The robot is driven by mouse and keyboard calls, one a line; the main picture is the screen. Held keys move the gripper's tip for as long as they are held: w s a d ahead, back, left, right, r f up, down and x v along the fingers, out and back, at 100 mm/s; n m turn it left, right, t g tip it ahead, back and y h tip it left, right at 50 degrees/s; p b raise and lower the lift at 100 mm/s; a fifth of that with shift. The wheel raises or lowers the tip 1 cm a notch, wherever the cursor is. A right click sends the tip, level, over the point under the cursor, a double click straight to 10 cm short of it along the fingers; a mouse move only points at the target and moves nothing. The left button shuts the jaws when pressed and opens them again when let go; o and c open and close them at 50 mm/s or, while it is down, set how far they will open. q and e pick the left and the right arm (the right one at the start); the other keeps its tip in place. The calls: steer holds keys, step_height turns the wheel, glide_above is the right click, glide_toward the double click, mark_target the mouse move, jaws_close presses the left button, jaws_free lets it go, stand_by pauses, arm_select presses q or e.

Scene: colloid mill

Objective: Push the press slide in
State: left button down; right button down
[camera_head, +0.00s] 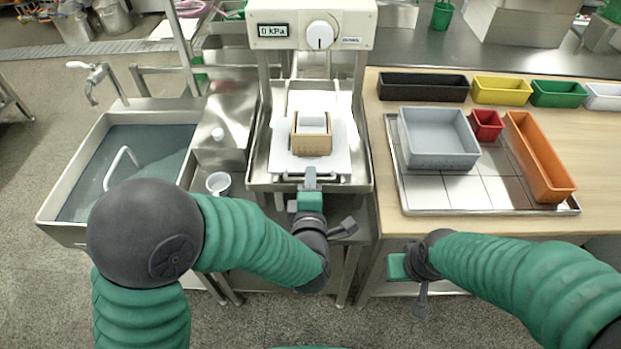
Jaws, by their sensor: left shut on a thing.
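The press (311,25) stands in the middle, with a 0 kPa display and a white dial on its head. Its slide, a white plate (337,163), lies in the metal frame below. A tan box with a light grey block (312,122) in it sits on the slide. My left gripper (311,180) is at the front edge of the slide, shut on what looks like its handle, which the fingers mostly hide. My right gripper (397,268) is low in front of the wooden table, away from the press; its fingertips are not clear.
A sink (125,170) with a tap stands at the left, and a small white cup (218,183) is left of the press. On the wooden table, a metal tray (450,198) holds a grey bin (438,138), a red bin (486,125) and an orange bin (540,155).

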mark_target(311, 153)
arm_select(q)
steer(key=x, duration=0.2)
steer(key=b+x, duration=0.1)
steer(key=x, duration=0.2)
steer(key=r+x, duration=0.1)
steer(key=x, duration=0.2)
steer(key=shift+w, duration=0.25)
steer(key=shift+r, duration=0.1)
steer(key=c, duration=1.8)
jaws_free()
steer(key=shift+o, duration=0.2)
steer(key=shift+r, duration=0.1)
